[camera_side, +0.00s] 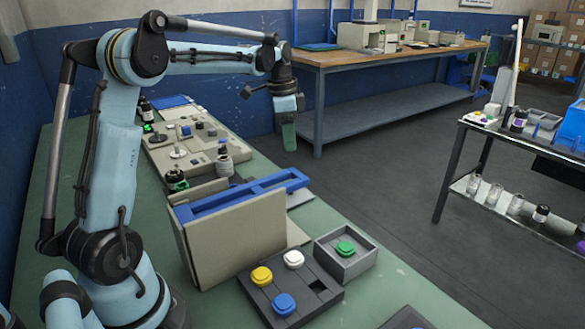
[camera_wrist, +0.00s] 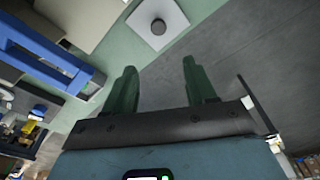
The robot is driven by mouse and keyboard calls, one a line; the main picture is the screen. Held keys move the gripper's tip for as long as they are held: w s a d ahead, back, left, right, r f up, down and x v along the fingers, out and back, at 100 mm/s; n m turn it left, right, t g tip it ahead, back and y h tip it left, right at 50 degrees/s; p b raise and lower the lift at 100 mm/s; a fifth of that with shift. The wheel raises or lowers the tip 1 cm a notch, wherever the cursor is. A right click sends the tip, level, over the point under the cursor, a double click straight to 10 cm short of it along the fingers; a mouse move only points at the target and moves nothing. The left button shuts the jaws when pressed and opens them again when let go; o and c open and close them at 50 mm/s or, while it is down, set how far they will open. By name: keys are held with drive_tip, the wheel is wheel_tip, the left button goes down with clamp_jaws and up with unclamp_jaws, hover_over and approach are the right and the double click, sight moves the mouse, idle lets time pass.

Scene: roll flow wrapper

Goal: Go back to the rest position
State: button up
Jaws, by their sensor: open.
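My gripper (camera_side: 288,135) hangs at the end of my raised arm in the side view, pointing down with its green fingers, right of the green bench and over the grey floor. In the wrist view my gripper (camera_wrist: 160,82) shows two green fingers spread apart with nothing between them. It is open, empty and touches nothing that I can see. The bench (camera_side: 385,284) carries the machine parts below and left of the gripper.
A beige panel with a blue frame (camera_side: 240,193) stands on the bench. A dark tray with yellow, white and blue pieces (camera_side: 318,284) and a grey box with a green piece (camera_side: 345,266) lie in front. A wooden-topped table (camera_side: 335,57) stands behind; a metal cart (camera_side: 470,124) stands right.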

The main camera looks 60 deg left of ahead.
wheel_tip(320, 180, up, 6)
drive_tip(key=s+d, duration=0.3)
drive_tip(key=d, duration=1.1)
drive_tip(key=s+d, duration=0.3)
drive_tip(key=d, duration=1.2)
drive_tip(key=shift+s+r, duration=0.25)
drive_tip(key=shift+r, duration=0.15)
